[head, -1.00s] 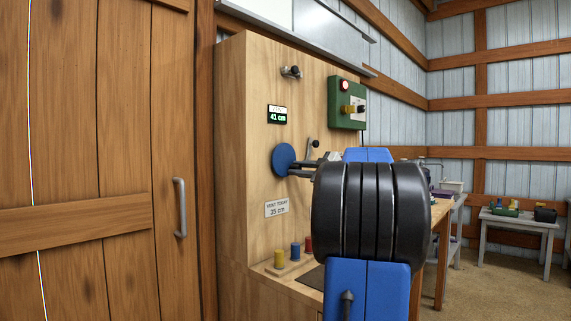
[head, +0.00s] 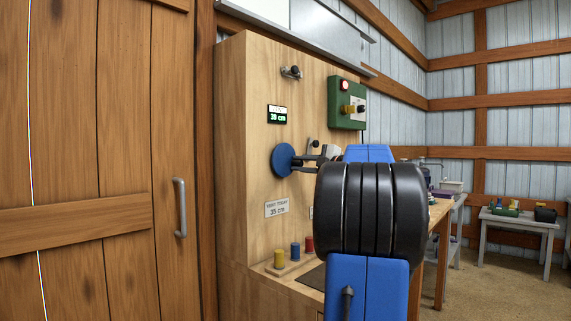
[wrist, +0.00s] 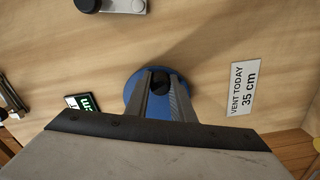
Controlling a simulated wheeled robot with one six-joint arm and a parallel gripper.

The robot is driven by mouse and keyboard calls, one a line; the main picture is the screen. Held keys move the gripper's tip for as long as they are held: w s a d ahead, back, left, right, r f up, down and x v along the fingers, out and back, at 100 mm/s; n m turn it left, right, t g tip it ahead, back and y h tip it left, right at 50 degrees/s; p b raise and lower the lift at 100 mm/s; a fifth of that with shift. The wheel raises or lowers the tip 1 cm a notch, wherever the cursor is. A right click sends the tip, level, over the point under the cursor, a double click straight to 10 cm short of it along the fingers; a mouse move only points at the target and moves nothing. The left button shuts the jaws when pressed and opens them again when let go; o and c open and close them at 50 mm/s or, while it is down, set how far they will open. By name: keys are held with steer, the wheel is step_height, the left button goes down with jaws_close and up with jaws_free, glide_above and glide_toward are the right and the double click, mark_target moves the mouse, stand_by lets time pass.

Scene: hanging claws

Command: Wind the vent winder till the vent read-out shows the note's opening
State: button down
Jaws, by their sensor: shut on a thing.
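The vent winder (head: 281,161) is a blue disc on the plywood panel; it also shows in the wrist view (wrist: 132,94). My gripper (head: 303,166) reaches it from the right. In the wrist view its fingers (wrist: 160,84) are shut around a dark knob on the disc's face. The vent read-out (head: 277,117) is a small black display above the winder; its green digits look like 38 or 39 cm. In the wrist view it is partly cut off by my gripper. The note (head: 276,208) below the winder reads "VENT TODAY 35 cm"; it is clear in the wrist view (wrist: 243,88).
A small lever (head: 313,146) sits close to my gripper. Yellow, blue and red pegs (head: 295,252) stand on the ledge below. A wooden door (head: 100,160) is at left.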

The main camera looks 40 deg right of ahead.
steer(key=c, duration=1.4)
jaws_free()
steer(key=shift+a, duration=0.1)
steer(key=shift+c, duration=0.2)
steer(key=shift+f, duration=0.1)
steer(key=shift+s, duration=0.15)
steer(key=shift+s+d, duration=0.15)
steer(key=shift+s, duration=1)
steer(key=shift+s+d, duration=0.15)
steer(key=shift+s, duration=1)
